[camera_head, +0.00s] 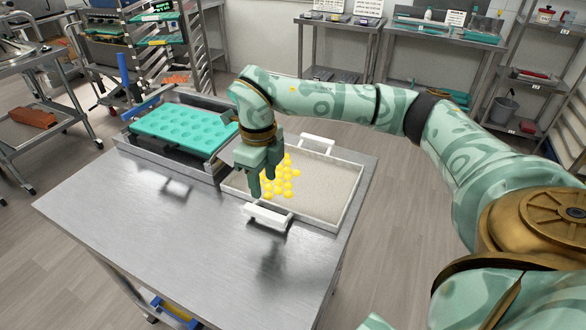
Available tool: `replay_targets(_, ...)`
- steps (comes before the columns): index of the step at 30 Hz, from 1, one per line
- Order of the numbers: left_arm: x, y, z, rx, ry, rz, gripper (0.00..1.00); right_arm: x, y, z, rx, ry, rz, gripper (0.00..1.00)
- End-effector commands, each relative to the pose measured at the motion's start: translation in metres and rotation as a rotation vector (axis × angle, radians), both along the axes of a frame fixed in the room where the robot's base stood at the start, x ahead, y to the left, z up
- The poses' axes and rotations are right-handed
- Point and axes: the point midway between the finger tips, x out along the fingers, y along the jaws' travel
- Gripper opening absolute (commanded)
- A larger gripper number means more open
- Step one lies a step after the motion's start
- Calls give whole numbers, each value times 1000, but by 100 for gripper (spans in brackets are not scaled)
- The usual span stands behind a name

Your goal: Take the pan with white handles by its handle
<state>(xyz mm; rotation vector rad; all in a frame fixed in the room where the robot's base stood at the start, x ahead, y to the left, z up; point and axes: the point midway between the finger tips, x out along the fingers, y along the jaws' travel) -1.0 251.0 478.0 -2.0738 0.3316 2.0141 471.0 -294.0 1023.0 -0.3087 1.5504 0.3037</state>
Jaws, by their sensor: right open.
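The pan with white handles (332,186) sits on the right part of the steel table. Several yellow gummies (286,188) lie in its left half, and its right half is bare. Its near white handle (268,217) sticks out at the front, and its far white handle (318,144) at the back. My right gripper (263,193) is open, with its fingers pointing down over the pan's left front area, just behind and above the near handle. It covers part of the pan's left side. I cannot tell whether the fingers touch anything. My left gripper is not in view.
A metal depositor frame with a teal mould tray (185,130) stands left of the pan. The steel table (150,225) is clear at the front and left. A rack (150,50) and shelves (340,50) stand behind.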

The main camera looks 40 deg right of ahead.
Motion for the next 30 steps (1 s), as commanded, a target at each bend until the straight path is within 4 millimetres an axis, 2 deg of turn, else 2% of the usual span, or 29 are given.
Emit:
replay_targets(1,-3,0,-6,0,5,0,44,-1,1,-18,1,7,1,45)
replay_targets(3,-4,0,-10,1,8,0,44,-1,1,-32,2,5,0,45)
replay_targets(6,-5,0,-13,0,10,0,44,0,1,-46,2,2,2,45)
replay_targets(11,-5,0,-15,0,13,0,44,-1,2,-57,3,1,2,45)
replay_targets(18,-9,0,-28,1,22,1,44,-6,7,-96,3,4,2,45)
replay_targets(22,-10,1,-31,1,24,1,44,-5,7,-106,4,1,2,45)
replay_targets(28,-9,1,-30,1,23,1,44,-5,7,-105,4,-1,2,45)
replay_targets(29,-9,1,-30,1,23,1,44,-5,7,-105,4,-1,2,43)
replay_targets(30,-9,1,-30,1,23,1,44,-5,7,-105,4,-1,2,32)
